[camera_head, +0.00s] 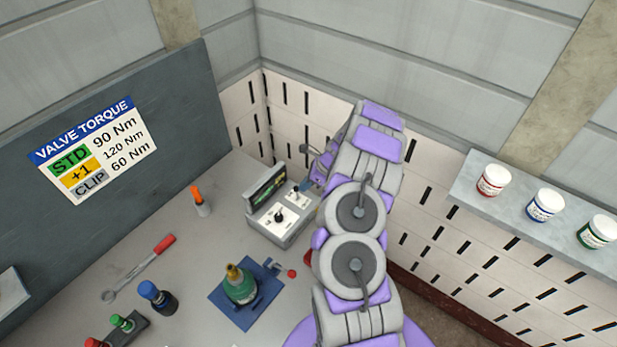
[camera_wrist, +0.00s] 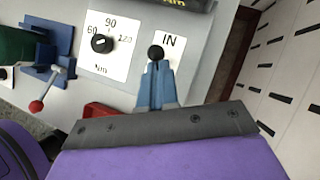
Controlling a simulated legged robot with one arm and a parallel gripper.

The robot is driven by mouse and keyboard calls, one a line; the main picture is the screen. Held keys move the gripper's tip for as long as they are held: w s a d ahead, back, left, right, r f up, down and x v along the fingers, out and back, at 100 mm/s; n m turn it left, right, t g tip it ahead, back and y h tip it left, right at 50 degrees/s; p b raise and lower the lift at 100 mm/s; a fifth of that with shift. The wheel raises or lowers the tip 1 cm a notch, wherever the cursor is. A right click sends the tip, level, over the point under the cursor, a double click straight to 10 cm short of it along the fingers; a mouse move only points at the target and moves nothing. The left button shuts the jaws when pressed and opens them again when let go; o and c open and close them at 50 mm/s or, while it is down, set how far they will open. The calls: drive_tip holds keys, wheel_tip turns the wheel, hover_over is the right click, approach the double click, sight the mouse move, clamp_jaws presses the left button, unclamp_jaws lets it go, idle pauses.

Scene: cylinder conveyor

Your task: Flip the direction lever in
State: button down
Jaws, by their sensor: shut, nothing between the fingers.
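The control box (camera_head: 282,230) stands on the bench, with a screen, a torque dial and a small lever on its top. In the wrist view the dial (camera_wrist: 101,43) is black on a white plate marked 60, 90 and 120. The lever's black knob (camera_wrist: 155,52) lies on a white plate, just below and left of the letters IN. My gripper (camera_wrist: 155,68) is shut, its blue-grey fingertips right at the knob; I cannot tell whether they touch. The lever's shaft is hidden. In the head view my gripper (camera_head: 304,187) is over the box's right side.
A green valve (camera_head: 240,285) sits in a blue fixture left of the box; a red-knobbed handle (camera_wrist: 37,105) is beside it. A wrench (camera_head: 140,268), screwdriver (camera_head: 200,201) and bottle (camera_head: 156,297) lie or stand further left. A slotted wall is behind and to the right.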

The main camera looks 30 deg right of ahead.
drive_tip(key=shift+w+a+r+g+p, duration=0.25)
drive_tip(key=shift+w+g+p, duration=0.15)
drive_tip(key=shift+p, duration=0.3)
drive_tip(key=shift+f, duration=0.2)
drive_tip(key=shift+d+r, duration=0.1)
drive_tip(key=shift+r+p, duration=0.55)
drive_tip(key=shift+r, duration=0.2)
drive_tip(key=shift+s, duration=0.1)
